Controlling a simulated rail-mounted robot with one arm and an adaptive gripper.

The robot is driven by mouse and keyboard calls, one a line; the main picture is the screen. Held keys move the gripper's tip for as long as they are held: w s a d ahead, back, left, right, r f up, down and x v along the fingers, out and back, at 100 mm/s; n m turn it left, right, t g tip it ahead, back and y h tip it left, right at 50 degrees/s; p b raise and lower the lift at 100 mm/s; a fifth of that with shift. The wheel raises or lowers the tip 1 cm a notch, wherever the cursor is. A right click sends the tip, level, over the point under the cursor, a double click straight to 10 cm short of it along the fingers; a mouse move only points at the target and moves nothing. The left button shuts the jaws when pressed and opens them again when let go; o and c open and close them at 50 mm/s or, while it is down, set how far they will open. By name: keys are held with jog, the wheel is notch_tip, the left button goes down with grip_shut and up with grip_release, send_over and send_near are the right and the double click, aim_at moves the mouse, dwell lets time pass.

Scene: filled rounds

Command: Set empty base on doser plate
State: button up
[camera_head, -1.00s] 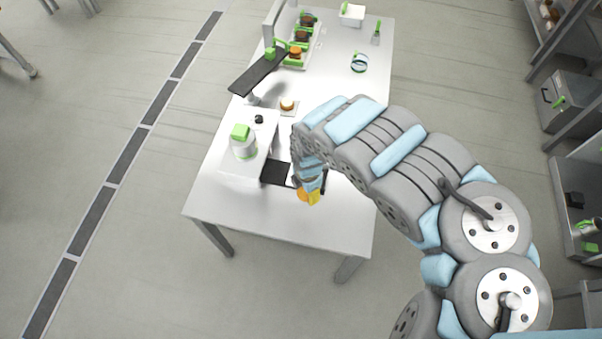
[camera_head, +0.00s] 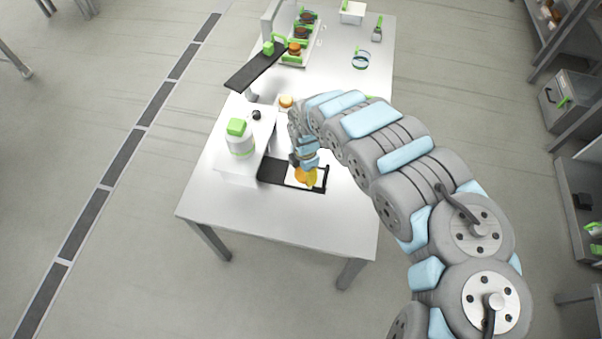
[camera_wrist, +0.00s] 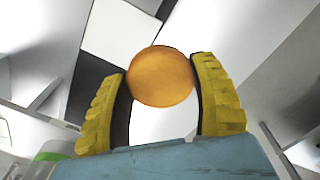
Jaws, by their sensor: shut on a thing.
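My gripper (camera_head: 307,179) is shut on an orange-brown round base (camera_wrist: 161,76), which sits between its yellow fingers in the wrist view with nothing visible on top. In the head view the base (camera_head: 299,175) is partly hidden by the fingers. The gripper is over the right part of a low black-edged plate (camera_head: 271,171) beside the white doser (camera_head: 238,176). I cannot tell whether the base touches the plate. A bottle with a green cap (camera_head: 240,145) stands on the doser.
Another round (camera_head: 286,101) lies on a small pale plate behind my gripper. The table's front right (camera_head: 345,230) is clear.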

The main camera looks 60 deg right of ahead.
jog(key=shift+w+d+f+b, duration=0.4)
jog(key=shift+w+d+f, duration=0.25)
jog(key=shift+d, duration=0.05)
jog(key=shift+w+d+f+b, duration=0.25)
jog(key=shift+d+f, duration=0.1)
jog(key=shift+f, duration=0.15)
jog(key=shift+w+d+f+b, duration=0.1)
jog(key=shift+d+f+b, duration=0.15)
jog(key=shift+f, duration=0.2)
jog(key=shift+w+d+f, duration=0.35)
jog(key=shift+w+f, duration=0.05)
jog(key=shift+f, duration=0.05)
jog(key=shift+w+d+f+b, duration=0.25)
jog(key=shift+d+f+b, duration=0.25)
jog(key=shift+f+b, duration=0.3)
jog(key=shift+w+d+f+b, duration=0.2)
jog(key=shift+d+f+b, duration=0.05)
jog(key=shift+d+b, duration=0.1)
jog(key=shift+f, duration=0.1)
jog(key=shift+d+f+b, duration=0.15)
jog(key=shift+f+b, duration=0.3)
jog(key=shift+f, duration=0.1)
jog(key=shift+f+b, duration=0.65)
jog(key=shift+f, duration=0.45)
